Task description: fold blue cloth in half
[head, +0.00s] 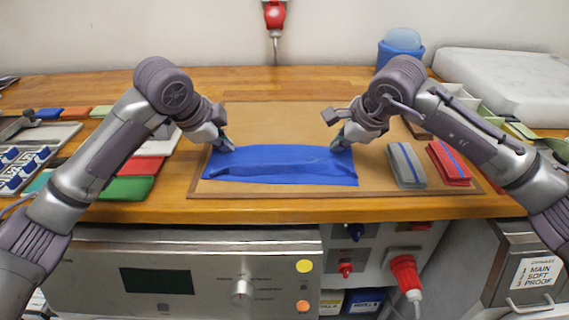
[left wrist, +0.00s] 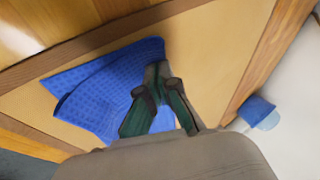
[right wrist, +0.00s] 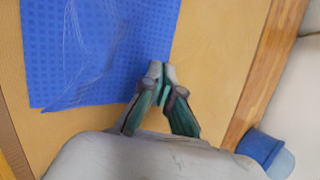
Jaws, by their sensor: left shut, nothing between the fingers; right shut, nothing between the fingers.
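The blue cloth (head: 280,167) lies on the brown mat (head: 290,118) in the head view. It is a wide strip with a raised ridge along its middle and a layer edge showing at the front. It also shows in the left wrist view (left wrist: 105,100) and the right wrist view (right wrist: 95,50). My left gripper (head: 229,148) is at the cloth's back left corner, shut and empty; its fingertips also show in the left wrist view (left wrist: 157,70). My right gripper (head: 338,147) is at the back right corner, shut and empty; its fingertips show in the right wrist view (right wrist: 160,70). I cannot tell whether the tips touch the cloth.
A grey folded cloth (head: 406,166) and a red folded cloth (head: 448,163) lie right of the blue cloth. Red (head: 147,166) and green (head: 126,189) cloths lie on the left. A blue tub (head: 400,48) stands at the back right. The mat behind the cloth is clear.

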